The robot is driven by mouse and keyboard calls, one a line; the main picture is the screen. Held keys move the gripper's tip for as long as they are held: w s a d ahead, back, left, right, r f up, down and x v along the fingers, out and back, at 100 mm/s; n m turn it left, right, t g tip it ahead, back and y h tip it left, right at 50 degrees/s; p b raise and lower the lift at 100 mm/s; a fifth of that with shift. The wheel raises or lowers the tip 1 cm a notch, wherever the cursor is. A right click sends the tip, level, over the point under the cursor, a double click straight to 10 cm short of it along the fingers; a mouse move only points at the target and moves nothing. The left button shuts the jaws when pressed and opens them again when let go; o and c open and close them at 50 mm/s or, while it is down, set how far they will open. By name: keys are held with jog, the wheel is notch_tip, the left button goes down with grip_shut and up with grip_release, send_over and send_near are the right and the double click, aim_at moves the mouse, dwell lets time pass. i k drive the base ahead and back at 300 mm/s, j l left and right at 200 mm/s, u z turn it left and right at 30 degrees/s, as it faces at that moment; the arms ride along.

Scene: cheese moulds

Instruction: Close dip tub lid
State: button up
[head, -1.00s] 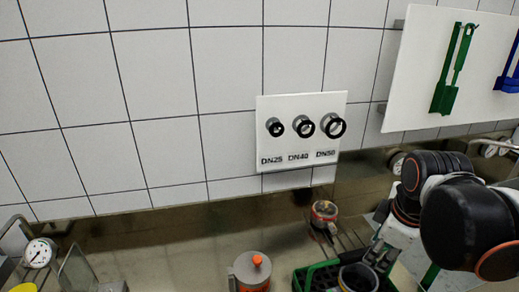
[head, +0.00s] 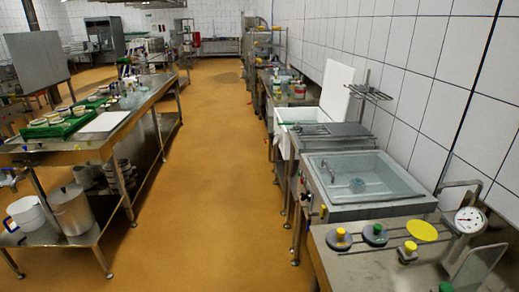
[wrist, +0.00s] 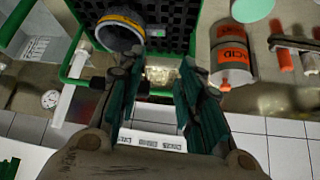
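A white tub (head: 297,114) stands along the right-hand row of counters in the head view, with a white panel (head: 337,92), likely its lid, raised upright at its wall side. The tub's contents are mostly hidden from this angle. My gripper (wrist: 158,70) shows only in the wrist view. Its two teal-padded fingers are apart, with nothing visibly held between them. It is above the counter beside a green crate (wrist: 78,62), far from touching the tub as far as the views show.
A steel basin (head: 365,178) stands nearer along the right wall. A gauge (head: 469,220) and several knobbed lids lie at front right. A dark cup with a yellow band (wrist: 120,30) and an acid container (wrist: 233,55) flank my gripper. The orange aisle floor (head: 215,200) is clear.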

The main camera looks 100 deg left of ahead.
aim_at(335, 98)
jog(key=j+u, duration=1.25)
jog(key=i+j+u, duration=0.15)
jog(key=j+u, duration=0.25)
jog(key=i+j+u, duration=0.2)
jog(key=u, duration=0.2)
